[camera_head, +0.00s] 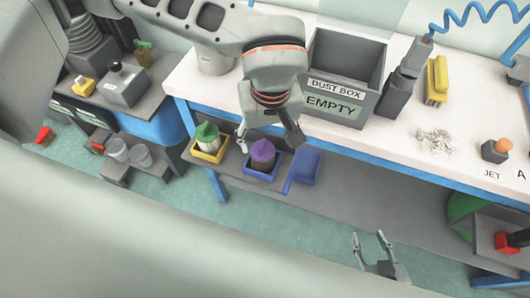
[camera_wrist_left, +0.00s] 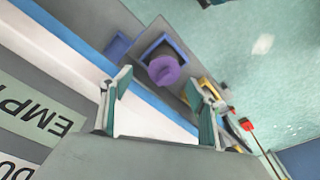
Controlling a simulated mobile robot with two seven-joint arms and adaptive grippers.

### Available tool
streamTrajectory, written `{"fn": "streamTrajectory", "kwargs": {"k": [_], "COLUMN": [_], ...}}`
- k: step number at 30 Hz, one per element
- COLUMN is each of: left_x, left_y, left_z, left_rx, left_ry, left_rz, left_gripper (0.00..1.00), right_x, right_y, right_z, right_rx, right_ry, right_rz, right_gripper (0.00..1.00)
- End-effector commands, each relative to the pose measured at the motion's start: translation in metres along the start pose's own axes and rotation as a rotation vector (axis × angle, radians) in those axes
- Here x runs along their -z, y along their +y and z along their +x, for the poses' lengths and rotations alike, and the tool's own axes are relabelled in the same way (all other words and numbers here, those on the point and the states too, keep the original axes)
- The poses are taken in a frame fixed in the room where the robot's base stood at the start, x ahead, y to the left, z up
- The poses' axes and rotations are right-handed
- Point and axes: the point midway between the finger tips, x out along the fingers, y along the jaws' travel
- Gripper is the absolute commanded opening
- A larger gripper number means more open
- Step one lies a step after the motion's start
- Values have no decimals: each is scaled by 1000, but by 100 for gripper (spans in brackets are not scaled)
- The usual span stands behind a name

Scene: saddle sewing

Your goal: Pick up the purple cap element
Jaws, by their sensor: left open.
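The purple cap element (camera_head: 262,150) sits on a dark body in a blue tray (camera_head: 270,177) on the shelf under the white table. In the left wrist view the purple cap (camera_wrist_left: 163,69) shows beyond my fingertips, roughly between them, in its blue tray (camera_wrist_left: 183,47). My left gripper (camera_head: 267,141) is above the cap with fingers spread; in the left wrist view its two fingers (camera_wrist_left: 159,84) are apart with nothing between them. My right gripper (camera_head: 374,240) is at the bottom of the head view, open and empty, away from the cap.
A yellow tray (camera_head: 210,157) with a green-capped item (camera_head: 206,135) stands left of the blue tray. An empty blue bin (camera_head: 303,170) is on the right. The white table's blue edge (camera_head: 350,148) runs close by; a grey dust box (camera_head: 338,105) stands on it.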

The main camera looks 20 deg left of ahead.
Motion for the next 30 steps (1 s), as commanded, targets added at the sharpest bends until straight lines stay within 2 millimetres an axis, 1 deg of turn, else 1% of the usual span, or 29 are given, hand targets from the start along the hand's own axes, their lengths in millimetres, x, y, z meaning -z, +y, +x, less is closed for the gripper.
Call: {"fn": "streamTrajectory", "kwargs": {"k": [3,8,13,16,20,26,27,29,30], "left_x": [-1,-1,-2,-1,-1,0,0,0,0], "left_y": [-1,-3,-9,-9,-8,-8,-8,-8,-8], "left_z": [15,30,54,67,74,74,74,74,74], "left_rx": [5,3,4,2,1,0,0,0,0], "left_ry": [-3,-5,-7,-6,-4,-3,-3,-3,-3], "left_rz": [-1,-1,-2,-2,-2,-2,-2,-2,-2], "left_gripper": [60,60,60,60,60,60,58,42,32], "right_x": [-5,-8,-12,-14,-14,-9,-8,-8,-8], "right_y": [-1,-2,-2,-2,-1,1,1,1,1], "right_z": [0,1,2,2,3,3,3,3,3], "right_rx": [1,2,1,0,-1,-3,-4,-4,-4], "right_ry": [-7,-12,-17,-20,-19,-11,-10,-9,-8], "right_rz": [0,-1,-3,-4,-6,-7,-7,-7,-7], "right_gripper": [40,40,40,40,40,40,40,40,40]}}
